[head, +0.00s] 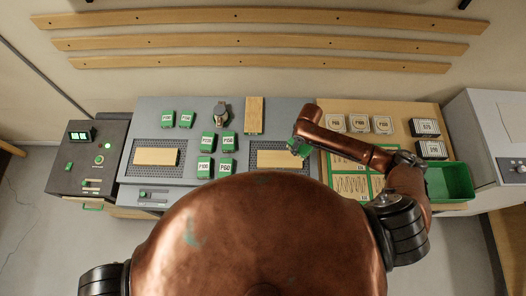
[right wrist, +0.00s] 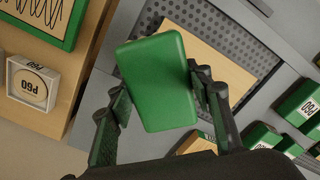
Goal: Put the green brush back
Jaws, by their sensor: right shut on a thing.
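My right gripper (right wrist: 160,100) is shut on a plain green block-shaped thing with rounded corners (right wrist: 158,82). Its smooth green face is toward the wrist camera. No bristles or label show, so I cannot tell for certain that it is the green brush. In the head view the held green thing (head: 298,148) is above the right perforated plate, by the right end of a wooden board (head: 280,159). My right arm partly covers it there. My left gripper is not in view.
Several green labelled blocks (head: 208,142) stand left of the held thing. A wooden bench part at right bears green-framed panels (head: 350,184), round P60 and P100 discs (head: 358,123) and dark boxes (head: 430,149). A green bin (head: 450,182) is at far right.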

